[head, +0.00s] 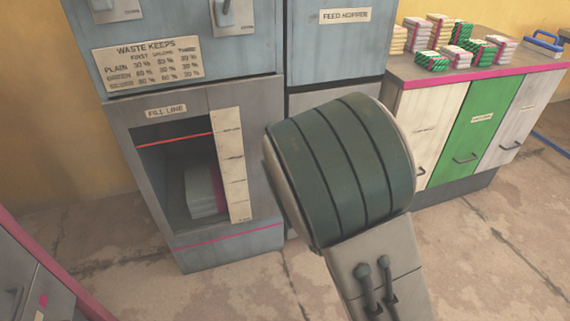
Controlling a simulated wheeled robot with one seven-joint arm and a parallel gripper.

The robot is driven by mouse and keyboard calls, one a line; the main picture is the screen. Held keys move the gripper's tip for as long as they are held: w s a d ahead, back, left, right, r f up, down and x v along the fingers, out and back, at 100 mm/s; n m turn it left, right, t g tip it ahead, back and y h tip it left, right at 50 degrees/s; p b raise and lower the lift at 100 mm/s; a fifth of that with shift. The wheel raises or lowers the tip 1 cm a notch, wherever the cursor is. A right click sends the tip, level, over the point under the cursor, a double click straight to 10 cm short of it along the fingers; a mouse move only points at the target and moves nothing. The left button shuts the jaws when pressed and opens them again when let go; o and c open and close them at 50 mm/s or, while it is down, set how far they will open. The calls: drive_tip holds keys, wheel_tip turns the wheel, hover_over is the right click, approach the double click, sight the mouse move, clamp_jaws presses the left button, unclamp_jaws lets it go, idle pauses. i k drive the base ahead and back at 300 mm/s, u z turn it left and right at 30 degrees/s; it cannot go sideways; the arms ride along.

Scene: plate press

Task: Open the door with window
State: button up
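The door with the window (155,236) is the grey front of the lower cabinet at left. It looks shut, and I see no clear handle on it. Its dark window has a red line across the top, under a "FILL LINE" label (166,110). A cream marked strip (231,165) runs up the window's right side. A stack of pale sheets (200,191) with a pink band shows behind the window. My arm rises through the middle of the view, right of this door. My gripper is not in view.
A grey-blue panel with a "WASTE KEEPS" sign (147,63) is above the door. A feed hopper cabinet (337,45) stands to its right. At right, a counter (490,68) holds bundled stacks above cream, green and white fronts. Bare floor (130,285) lies before the door.

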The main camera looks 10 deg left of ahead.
sight(240, 112)
drive_tip(key=u, duration=1.4)
